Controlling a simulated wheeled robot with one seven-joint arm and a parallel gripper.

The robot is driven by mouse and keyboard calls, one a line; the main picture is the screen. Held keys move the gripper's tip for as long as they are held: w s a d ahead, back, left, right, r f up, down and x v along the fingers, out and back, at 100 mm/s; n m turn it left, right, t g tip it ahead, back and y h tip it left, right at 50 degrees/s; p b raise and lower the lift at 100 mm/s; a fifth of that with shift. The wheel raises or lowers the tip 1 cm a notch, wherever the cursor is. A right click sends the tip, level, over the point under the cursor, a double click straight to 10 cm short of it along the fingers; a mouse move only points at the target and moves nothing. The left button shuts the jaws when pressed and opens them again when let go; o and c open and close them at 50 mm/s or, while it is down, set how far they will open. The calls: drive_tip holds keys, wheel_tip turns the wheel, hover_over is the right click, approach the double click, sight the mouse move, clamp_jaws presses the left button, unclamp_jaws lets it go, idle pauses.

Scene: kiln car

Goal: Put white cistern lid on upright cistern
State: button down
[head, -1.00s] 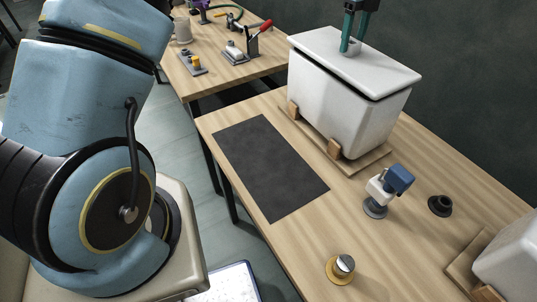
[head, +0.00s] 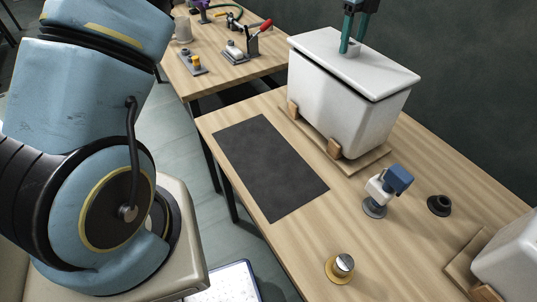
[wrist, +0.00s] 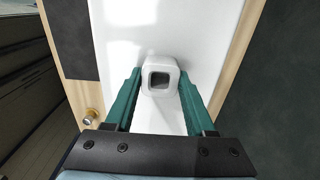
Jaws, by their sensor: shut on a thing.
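The white cistern lid (head: 318,46) lies level over the upright white cistern (head: 335,108), lined up with its rim. A thin dark line shows under its near edge; I cannot tell whether the lid fully touches the rim. My gripper (head: 350,48), with green fingers, comes down from above and is shut on the square raised knob in the middle of the lid. In the wrist view, the fingers (wrist: 159,82) stand on both sides of this hollow white knob (wrist: 160,66), and the lid (wrist: 118,50) fills the middle. The cistern is hidden there.
The cistern stands on a wooden cradle (head: 375,163). A black mat (head: 270,165), a blue-and-white valve (head: 385,188), a black ring (head: 440,206) and a brass-and-chrome button (head: 341,267) lie nearby. Another white cistern (head: 510,262) is at right. A second bench stands behind.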

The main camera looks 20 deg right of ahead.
drive_tip(key=shift+f, duration=0.55)
idle(0.4)
drive_tip(key=c, duration=0.5)
unclamp_jaws()
drive_tip(key=o, duration=0.3)
drive_tip(key=shift+o, duration=0.2)
drive_tip(key=shift+f, duration=0.15)
wheel_tip(320, 180, up, 8)
idle(1.2)
